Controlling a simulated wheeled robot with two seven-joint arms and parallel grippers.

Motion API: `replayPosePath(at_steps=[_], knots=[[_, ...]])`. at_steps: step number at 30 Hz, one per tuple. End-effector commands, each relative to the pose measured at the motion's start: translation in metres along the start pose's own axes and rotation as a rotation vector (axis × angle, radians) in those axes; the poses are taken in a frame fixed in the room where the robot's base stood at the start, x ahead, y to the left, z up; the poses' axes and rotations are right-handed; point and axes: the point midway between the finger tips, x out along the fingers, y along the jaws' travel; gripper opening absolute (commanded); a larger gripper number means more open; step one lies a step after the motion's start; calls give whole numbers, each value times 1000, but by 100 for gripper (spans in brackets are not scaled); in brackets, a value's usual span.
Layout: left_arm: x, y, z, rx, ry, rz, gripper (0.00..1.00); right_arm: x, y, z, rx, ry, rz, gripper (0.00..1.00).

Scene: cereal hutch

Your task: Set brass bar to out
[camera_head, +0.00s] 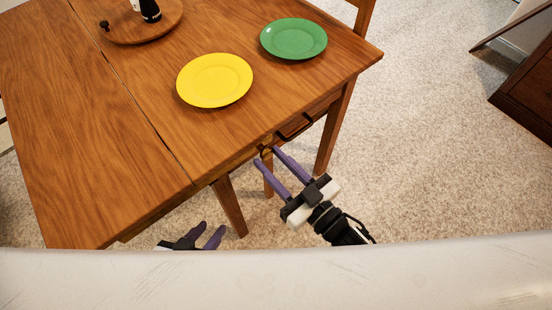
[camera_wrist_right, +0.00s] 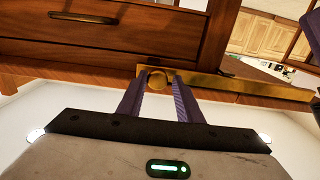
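In the head view my right gripper (camera_head: 267,154) reaches up to the table's front edge, where the bar is small and mostly hidden. My left gripper (camera_head: 213,227) is low at the bottom, left of the right one, fingers apart and empty, partly hidden by a pale surface.
The wooden table (camera_head: 120,140) holds a yellow plate (camera_head: 214,80), a green plate (camera_head: 293,39) and a round wooden tray (camera_head: 150,34). A drawer with a dark handle (camera_head: 294,127) is beside the right gripper. A chair is behind the table.

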Motion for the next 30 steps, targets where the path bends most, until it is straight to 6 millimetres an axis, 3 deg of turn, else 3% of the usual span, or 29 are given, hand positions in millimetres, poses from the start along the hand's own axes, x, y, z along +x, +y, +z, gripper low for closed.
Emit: replayPosePath(at_steps=[2,14,24,30], knots=[[0,0,0,0,0,0,31,0,-4,1,3,-1,-5,45],[-1,0,0,1,-2,-1,31,-8,0,2,2,-4,0,45],[-2,-1,-2,2,1,-1,31,-71,-2,2,4,-6,-1,45],[-2,-1,-2,2,2,-2,31,-97,-2,1,2,-3,-2,45]])
